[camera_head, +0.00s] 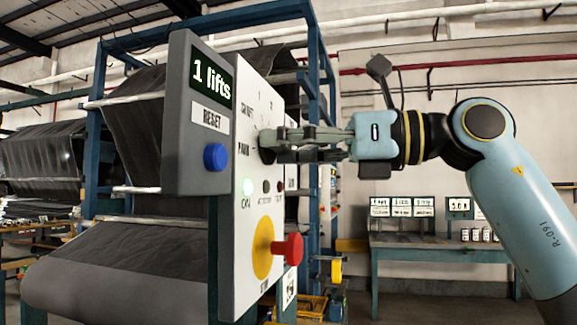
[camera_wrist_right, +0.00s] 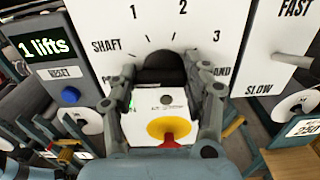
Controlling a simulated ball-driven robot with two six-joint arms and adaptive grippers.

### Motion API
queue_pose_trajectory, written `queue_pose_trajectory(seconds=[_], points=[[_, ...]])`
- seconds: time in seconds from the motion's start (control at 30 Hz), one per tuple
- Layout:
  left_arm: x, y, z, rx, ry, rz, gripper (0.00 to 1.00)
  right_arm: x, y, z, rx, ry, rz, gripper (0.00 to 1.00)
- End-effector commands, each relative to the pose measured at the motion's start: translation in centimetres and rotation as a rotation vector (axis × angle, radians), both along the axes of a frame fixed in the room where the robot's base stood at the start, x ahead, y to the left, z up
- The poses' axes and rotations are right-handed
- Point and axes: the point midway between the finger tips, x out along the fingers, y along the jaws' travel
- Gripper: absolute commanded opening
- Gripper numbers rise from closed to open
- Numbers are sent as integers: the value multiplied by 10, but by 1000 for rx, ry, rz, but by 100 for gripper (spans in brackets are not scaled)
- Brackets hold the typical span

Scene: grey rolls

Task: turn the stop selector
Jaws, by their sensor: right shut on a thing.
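The stop selector is a dark round knob (camera_wrist_right: 165,67) on a white panel (camera_head: 240,95). In the wrist view its dial reads SHAFT, 1, 2 and 3, with a label ending in AND at the lower right. The left label beside the knob is hidden by a finger. My right gripper (camera_head: 275,146) reaches in from the right and is shut on the knob, with one finger on each side in the wrist view (camera_wrist_right: 172,82). The fingers cover much of the knob, so its pointer cannot be made out. My left gripper is not in view.
A grey box with a display (camera_head: 211,78) reading "1 lifts" and a blue reset button (camera_head: 215,157) stands left of the panel. Below the knob are a lit green lamp (camera_head: 247,187) and a red stop button (camera_head: 290,249) on a yellow disc, sticking out. A bench (camera_head: 440,243) stands at right.

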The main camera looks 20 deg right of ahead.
Motion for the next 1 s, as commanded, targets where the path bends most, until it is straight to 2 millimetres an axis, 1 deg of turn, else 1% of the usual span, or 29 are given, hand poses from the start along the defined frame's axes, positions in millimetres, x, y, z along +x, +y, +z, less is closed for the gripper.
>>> queue_pose_trajectory(seconds=[0.03,0.1,0.33,0.53,0.97,1.0], points=[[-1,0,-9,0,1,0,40,0,0,-4,-18,-27,0,17],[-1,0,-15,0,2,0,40,0,0,-4,-44,-65,-1,17],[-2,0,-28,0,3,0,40,0,0,-3,-106,-155,-1,17],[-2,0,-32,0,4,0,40,0,0,-2,-131,-192,0,17],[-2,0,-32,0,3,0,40,0,0,-1,-137,-201,0,17],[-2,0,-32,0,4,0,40,0,0,-1,-137,-201,-1,51]])
